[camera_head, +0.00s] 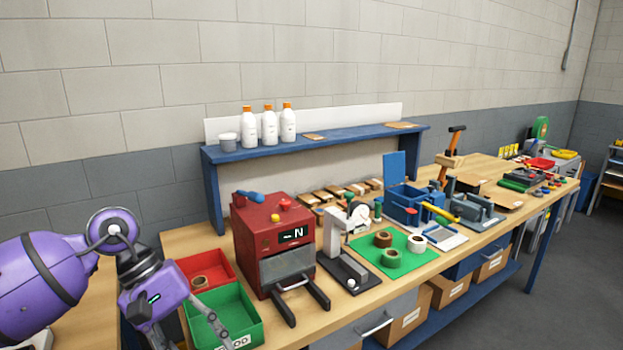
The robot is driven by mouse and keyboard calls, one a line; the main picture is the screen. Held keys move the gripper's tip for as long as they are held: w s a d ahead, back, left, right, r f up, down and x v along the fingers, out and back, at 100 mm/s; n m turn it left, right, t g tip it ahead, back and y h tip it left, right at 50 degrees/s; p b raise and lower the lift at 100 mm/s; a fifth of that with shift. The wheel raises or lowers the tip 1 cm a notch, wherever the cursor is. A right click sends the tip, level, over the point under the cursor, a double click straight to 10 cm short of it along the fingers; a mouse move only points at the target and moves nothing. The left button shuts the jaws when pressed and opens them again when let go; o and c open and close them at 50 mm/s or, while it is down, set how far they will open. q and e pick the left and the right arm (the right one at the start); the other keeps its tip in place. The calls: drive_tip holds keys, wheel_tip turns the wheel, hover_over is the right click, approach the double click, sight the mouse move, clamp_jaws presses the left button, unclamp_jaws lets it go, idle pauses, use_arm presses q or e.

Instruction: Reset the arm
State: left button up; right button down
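My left arm (40,280), purple with dark joints, comes in from the left. Its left gripper (188,338) points down at the front left edge of the workbench. One grey finger overlaps the green bin (250,315) in the picture; the other is lower left, near the frame's bottom edge. The fingers are spread apart, and no object shows between them. The fingertips are partly cut off, and I cannot tell if the finger touches the bin. My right arm and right gripper are not in view.
A red bin (218,262) holding a tape roll stands behind the green bin. To the right are a red machine (272,240), a grey press (340,245), a green mat (365,253) with rolls, and a blue box (402,203). A blue shelf (330,143) carries white bottles.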

use_arm(q)
drive_tip(key=s+d+f+n+t+h+p, duration=0.1)
drive_tip(key=s+d+n+t+h, duration=0.1)
drive_tip(key=d+n+h, duration=0.5)
drive_tip(key=s+d+n+t+h, duration=0.25)
drive_tip(key=d+n+h, duration=0.25)
drive_tip(key=d+n, duration=0.3)
drive_tip(key=s+a+f+n+t+y+p, duration=0.1)
drive_tip(key=a+f+n+t+y, duration=0.6)
drive_tip(key=n, duration=1.1)
drive_tip(key=s+a+f+n+t+y, duration=0.1)
drive_tip(key=a+f+n+t+y, duration=0.7)
drive_tip(key=n, duration=0.9)
drive_tip(key=s+a+f+n+g+y, duration=0.2)
drive_tip(key=s+f+n+g, duration=0.7)
drive_tip(key=s+f+n, duration=0.6)
drive_tip(key=s+f, duration=0.3)
drive_tip(key=s, duration=0.1)
drive_tip(key=shift+s+f+y+p, duration=0.25)
drive_tip(key=shift+f+y+p, duration=0.05)
drive_tip(key=shift+f+p, duration=0.05)
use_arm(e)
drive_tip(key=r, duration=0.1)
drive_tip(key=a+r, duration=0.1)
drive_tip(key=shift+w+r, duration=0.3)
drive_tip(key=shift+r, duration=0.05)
